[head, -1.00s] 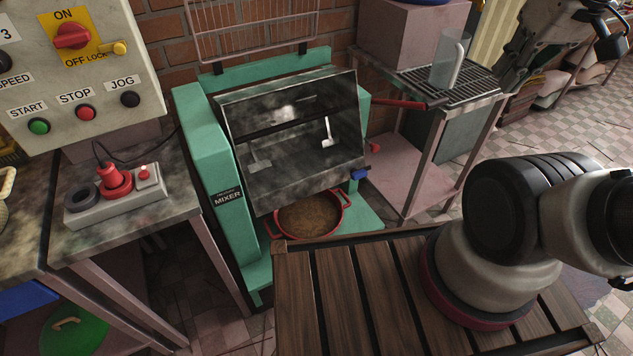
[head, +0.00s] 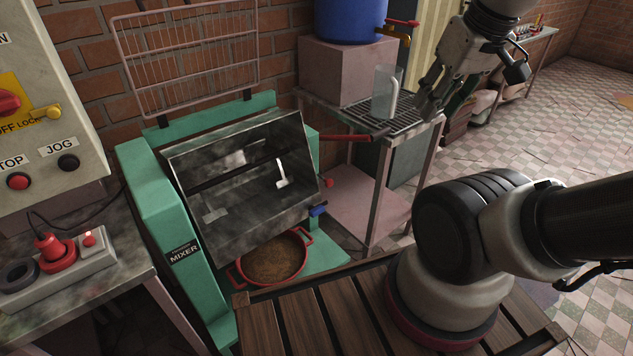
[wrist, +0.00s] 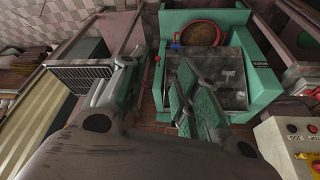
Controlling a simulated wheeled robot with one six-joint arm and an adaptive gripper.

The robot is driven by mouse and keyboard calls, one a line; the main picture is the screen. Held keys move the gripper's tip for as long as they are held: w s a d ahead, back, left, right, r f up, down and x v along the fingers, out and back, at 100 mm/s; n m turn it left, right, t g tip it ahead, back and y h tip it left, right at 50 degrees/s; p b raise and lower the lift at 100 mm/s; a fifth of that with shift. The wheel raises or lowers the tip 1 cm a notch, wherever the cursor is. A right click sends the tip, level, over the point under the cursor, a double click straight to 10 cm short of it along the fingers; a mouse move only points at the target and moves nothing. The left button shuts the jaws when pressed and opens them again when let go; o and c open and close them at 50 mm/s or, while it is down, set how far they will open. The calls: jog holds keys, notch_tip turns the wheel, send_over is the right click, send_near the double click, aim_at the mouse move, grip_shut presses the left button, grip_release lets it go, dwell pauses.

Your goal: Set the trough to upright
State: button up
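The steel trough (head: 240,220) sits in the green mixer (head: 150,200), tipped forward with its open side facing the front. Paddles on a dark shaft show inside it. The trough also shows in the wrist view (wrist: 222,70). A red-handled lever (head: 350,137) sticks out to the right of the mixer. A blue knob (head: 318,210) and a red knob (head: 327,183) are at its lower right. My gripper (head: 442,103) is open and empty, up and to the right of the mixer, beyond the lever's end. In the wrist view its fingers (wrist: 152,78) are spread apart.
A red pot (head: 275,262) of brown material is below the trough. A metal side table (head: 425,130) with a grate, clear jug (head: 384,95) and blue barrel (head: 350,18) stands right. The control panel (head: 45,110) is left. A wire rack (head: 190,60) is behind.

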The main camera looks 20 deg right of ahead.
jog(key=shift+s+d, duration=0.1)
jog(key=shift+d, duration=0.15)
jog(key=m+t+y, duration=0.6)
jog(key=m+t, duration=0.5)
jog(key=m, duration=0.3)
send_near(384, 135)
jog(key=r+x, duration=0.1)
jog(key=x, duration=1)
jog(key=shift+f, duration=0.45)
